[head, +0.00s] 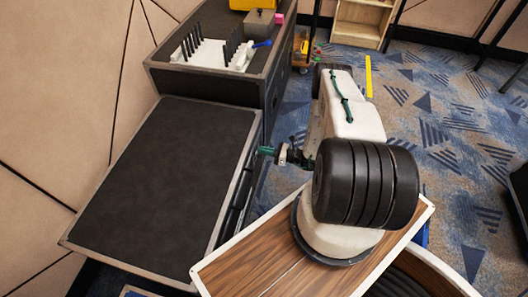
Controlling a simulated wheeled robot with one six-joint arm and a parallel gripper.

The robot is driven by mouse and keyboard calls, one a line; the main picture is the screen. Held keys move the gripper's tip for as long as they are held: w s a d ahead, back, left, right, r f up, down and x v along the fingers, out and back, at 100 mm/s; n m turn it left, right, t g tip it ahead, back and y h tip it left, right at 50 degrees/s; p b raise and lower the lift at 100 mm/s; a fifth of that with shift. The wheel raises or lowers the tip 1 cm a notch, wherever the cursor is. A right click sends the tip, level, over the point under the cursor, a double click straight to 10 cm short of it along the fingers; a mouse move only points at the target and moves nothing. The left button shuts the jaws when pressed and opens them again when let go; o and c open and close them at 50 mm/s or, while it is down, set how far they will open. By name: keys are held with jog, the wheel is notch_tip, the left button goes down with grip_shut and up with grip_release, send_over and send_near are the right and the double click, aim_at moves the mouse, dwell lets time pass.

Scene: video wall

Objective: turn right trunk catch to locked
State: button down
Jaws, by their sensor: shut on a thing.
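A black trunk (165,180) with pale metal edging fills the left middle of the head view, its flat top bare. My gripper (265,151) has green fingertips and is at the trunk's right-hand side, near the far corner. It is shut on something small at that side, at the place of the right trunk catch. The catch itself is too small and too hidden by the fingers to make out, so I cannot tell which way it is turned. My white arm and its black ribbed joint cover part of the floor right of the trunk.
A taller black case (225,85) stands behind the trunk, carrying a white slotted rack (208,52), a grey block (259,22) and a yellow case (252,4). A wooden shelf (362,22) stands at the back. Patterned blue carpet (440,110) is open at right.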

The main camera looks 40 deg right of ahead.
jog(key=m, duration=0.3)
jog(key=shift+w+d+f+m, duration=0.15)
jog(key=shift+d+f+m, duration=0.05)
jog(key=shift+m, duration=0.2)
jog(key=m, duration=0.3)
jog(key=shift+w+d+f+m, duration=0.15)
jog(key=shift+d+f+m, duration=0.05)
jog(key=shift+f+m, duration=0.1)
jog(key=shift+w+d+f+m, duration=0.1)
jog(key=shift+f+m, duration=0.15)
jog(key=shift+m, duration=0.9)
jog(key=shift+s+f+m, duration=0.1)
jog(key=shift+f+m, duration=0.1)
jog(key=shift+m, duration=1)
jog(key=shift+w+d+f+m, duration=0.1)
jog(key=shift+f+m, duration=0.15)
jog(key=shift+m, duration=0.9)
jog(key=c, duration=1.6)
grip_release()
jog(key=v, duration=0.7)
jog(key=shift+s+d, duration=0.25)
jog(key=shift+s, duration=0.1)
